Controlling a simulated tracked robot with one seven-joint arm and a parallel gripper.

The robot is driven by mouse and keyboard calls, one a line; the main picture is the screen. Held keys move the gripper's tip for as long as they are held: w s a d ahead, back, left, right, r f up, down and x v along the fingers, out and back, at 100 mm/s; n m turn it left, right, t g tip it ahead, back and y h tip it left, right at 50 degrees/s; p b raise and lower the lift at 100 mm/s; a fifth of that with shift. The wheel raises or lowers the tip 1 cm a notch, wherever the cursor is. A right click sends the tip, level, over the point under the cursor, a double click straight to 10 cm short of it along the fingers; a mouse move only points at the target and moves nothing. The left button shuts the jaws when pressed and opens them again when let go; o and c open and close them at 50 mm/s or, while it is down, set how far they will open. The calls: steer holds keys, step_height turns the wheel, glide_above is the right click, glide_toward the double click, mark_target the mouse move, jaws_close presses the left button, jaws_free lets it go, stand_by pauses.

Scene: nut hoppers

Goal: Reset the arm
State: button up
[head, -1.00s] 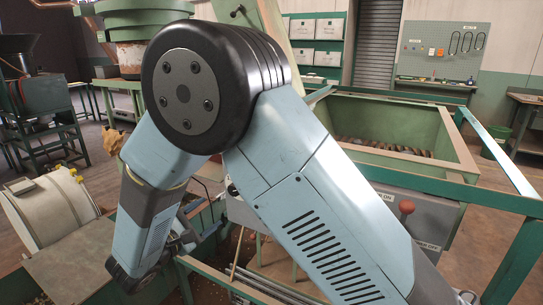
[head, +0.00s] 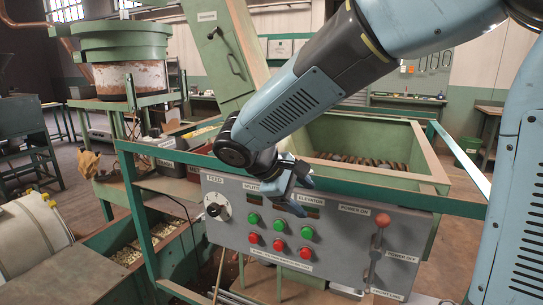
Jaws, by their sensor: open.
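My gripper (head: 300,190) is in the middle of the head view, at the end of my blue-grey arm. It is in front of the upper part of a grey control panel (head: 330,235) and hides some of its labels. Its fingers are apart, with nothing seen between them. I cannot tell whether it touches the panel. The panel has a feed dial (head: 217,208), green buttons (head: 279,226) over red buttons (head: 279,246), and a red-knobbed power lever (head: 381,222) standing up near the power on label.
A green hopper (head: 437,160) stands behind the panel, with a green rail (head: 455,203) along its front. A bowl feeder (head: 120,50) stands at the upper left. A bin of nuts (head: 110,240) is at the lower left. Open floor (head: 100,185) shows at left.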

steer(key=s+d+r+m+t+y, duration=0.1)
steer(key=s+d+r+m+y, duration=0.1)
steer(key=s+d+m+y, duration=0.2)
steer(key=s+d+r+m+t+y, duration=0.1)
steer(key=s+d+r+m+y, duration=0.2)
steer(key=s+d+m, duration=0.5)
steer(key=shift+s+d+y, duration=0.4)
steer(key=shift+s+d, duration=0.65)
steer(key=shift+d, duration=1.65)
